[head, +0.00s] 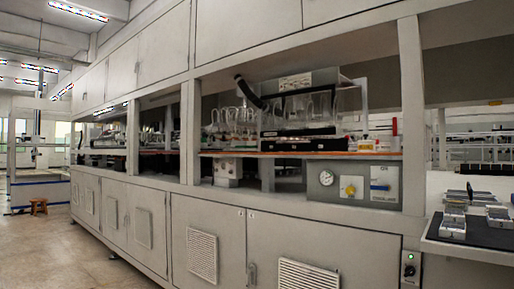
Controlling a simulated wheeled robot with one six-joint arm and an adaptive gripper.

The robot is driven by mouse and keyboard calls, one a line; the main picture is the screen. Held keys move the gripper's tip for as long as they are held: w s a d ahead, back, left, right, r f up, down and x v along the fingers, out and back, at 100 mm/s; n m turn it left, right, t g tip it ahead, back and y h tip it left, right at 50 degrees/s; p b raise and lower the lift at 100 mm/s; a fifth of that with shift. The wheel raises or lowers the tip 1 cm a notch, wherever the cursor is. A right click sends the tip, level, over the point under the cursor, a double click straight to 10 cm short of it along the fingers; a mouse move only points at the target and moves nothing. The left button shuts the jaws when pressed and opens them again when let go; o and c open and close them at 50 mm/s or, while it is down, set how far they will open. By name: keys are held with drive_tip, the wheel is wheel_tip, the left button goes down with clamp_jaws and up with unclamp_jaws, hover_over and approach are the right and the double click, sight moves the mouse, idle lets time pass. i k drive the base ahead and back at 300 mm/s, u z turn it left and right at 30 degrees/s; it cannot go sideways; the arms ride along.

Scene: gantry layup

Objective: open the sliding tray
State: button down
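A flat surface with a dark top and pale rim (465,248) juts out at the right edge, cut off by the frame. Several small grey metal blocks (453,222) stand on it. I cannot tell whether this is the sliding tray, and no other tray is plainly recognisable. My gripper is not in view.
A long pale cabinet bank (310,245) runs from the right toward the far left. Its open bay holds glassware (308,105) on an orange-edged shelf (300,155), above a panel with a gauge and knobs (354,185). A brown stool (38,206) stands far left. The left floor (50,255) is clear.

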sight(335, 145)
drive_tip(key=u, duration=0.65)
drive_tip(key=i, duration=1.15)
drive_tip(key=z, duration=0.1)
